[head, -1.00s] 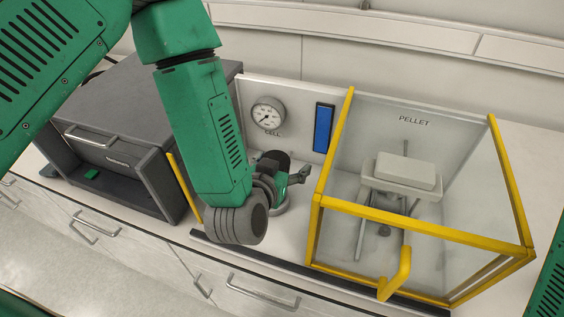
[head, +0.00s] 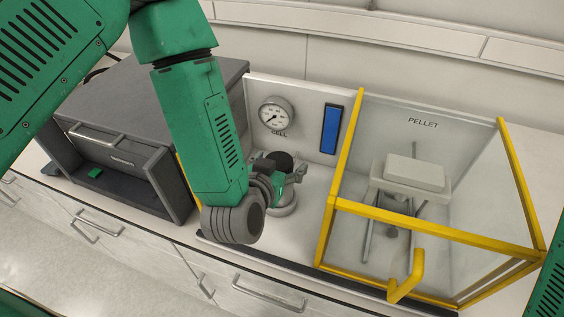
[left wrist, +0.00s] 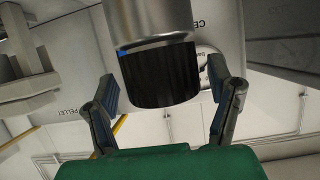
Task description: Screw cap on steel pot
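A black ribbed cap (left wrist: 160,78) sits against the mouth of the steel pot (left wrist: 150,18) in the left wrist view, where the scene appears upside down. I cannot tell how tightly it is threaded. In the head view the cap (head: 283,160) shows dark on top, and the steel pot (head: 284,207) stands below the gauge, partly hidden by my left wrist. My left gripper (left wrist: 163,75) is open, with one finger on each side of the cap and visible gaps between. It also shows in the head view (head: 279,173). My right gripper is out of view.
A pressure gauge (head: 276,114) and a blue panel (head: 331,129) are on the wall plate behind the pot. A yellow-framed glass box (head: 341,205) labelled PELLET stands close on the right. A grey cabinet (head: 160,95) stands on the left.

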